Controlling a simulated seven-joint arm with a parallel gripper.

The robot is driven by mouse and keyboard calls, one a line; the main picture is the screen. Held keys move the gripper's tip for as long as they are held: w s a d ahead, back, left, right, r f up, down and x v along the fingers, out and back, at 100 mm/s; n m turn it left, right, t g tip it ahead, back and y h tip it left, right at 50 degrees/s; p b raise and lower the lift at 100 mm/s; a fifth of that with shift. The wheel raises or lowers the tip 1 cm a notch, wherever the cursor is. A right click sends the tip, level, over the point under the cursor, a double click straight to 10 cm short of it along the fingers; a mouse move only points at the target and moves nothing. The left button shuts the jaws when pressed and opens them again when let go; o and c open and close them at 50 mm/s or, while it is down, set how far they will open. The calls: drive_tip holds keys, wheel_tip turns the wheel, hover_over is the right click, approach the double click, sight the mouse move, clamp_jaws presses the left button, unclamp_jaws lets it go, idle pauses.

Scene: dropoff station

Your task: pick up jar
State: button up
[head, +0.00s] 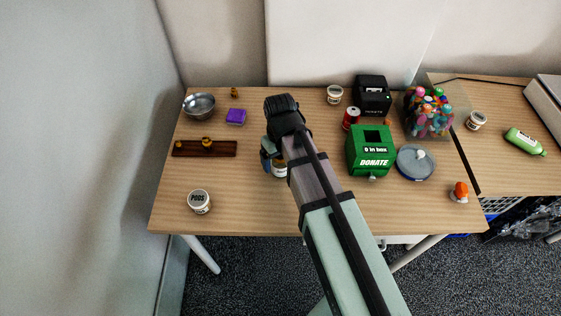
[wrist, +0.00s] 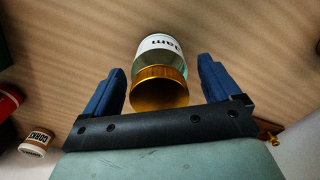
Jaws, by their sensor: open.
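A clear glass jar (wrist: 158,92) with a gold lid and a white label shows in the wrist view. The label is upside down there and only partly readable. My gripper (wrist: 161,66) is open, with one blue finger on each side of the jar and visible gaps between the fingers and the glass. In the head view the jar (head: 279,172) stands on the table, mostly hidden behind my arm. My gripper (head: 268,156) is beside it there, also partly hidden.
On the wooden table (head: 250,212) stand a PODS jar (head: 200,202), a dark wooden rack (head: 190,149), a metal bowl (head: 199,106), a purple box (head: 236,117) and a green donation box (head: 370,152). A CORKS jar (wrist: 36,142) shows left in the wrist view. The front middle is clear.

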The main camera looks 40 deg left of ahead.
drive_tip(key=shift+f, duration=0.25)
drive_tip(key=shift+c, duration=0.5)
drive_tip(key=c, duration=1.1)
